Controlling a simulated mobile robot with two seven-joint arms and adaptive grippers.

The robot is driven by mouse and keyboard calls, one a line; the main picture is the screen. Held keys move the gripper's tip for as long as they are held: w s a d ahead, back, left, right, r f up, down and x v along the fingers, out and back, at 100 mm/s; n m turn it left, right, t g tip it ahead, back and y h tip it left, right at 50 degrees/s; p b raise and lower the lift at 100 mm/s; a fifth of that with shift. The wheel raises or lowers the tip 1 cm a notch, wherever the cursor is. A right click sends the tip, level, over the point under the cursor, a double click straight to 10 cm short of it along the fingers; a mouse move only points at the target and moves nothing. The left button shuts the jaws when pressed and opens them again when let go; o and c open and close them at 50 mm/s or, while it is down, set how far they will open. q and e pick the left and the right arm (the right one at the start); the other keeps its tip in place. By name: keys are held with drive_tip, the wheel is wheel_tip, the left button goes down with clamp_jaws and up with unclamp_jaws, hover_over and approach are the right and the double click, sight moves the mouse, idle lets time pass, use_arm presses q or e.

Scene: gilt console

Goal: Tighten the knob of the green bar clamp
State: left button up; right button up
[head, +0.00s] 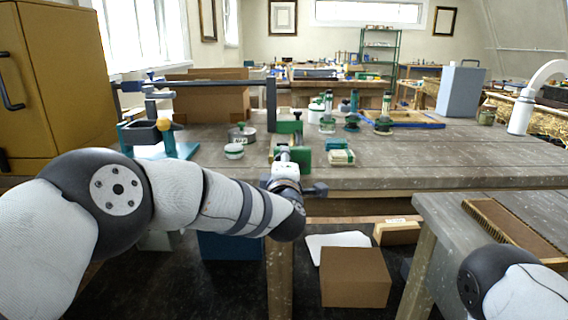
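The green bar clamp shows as green blocks at the bench's near edge, with an upper part (289,127) and a lower block (305,158). My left arm reaches in from the left and ends at this clamp. My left gripper (286,160) is right at the clamp's near side, pointing away from me. Its wrist and hand cover part of the clamp, and the knob cannot be made out. The fingers are too small and hidden to tell open from shut. My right arm shows only at the lower right corner, and its gripper is out of view.
The wooden bench (400,165) holds a dark clamp-like frame (200,85), a round tin (242,134), a small white-green jar (234,151), a green-white stack (341,157) and several green-based tools. A grey box (460,91) stands behind. A cardboard box (355,278) sits below.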

use_arm(q)
drive_tip(key=shift+s+f+m, duration=0.1)
drive_tip(key=shift+f+m, duration=0.25)
drive_tip(key=shift+m, duration=0.05)
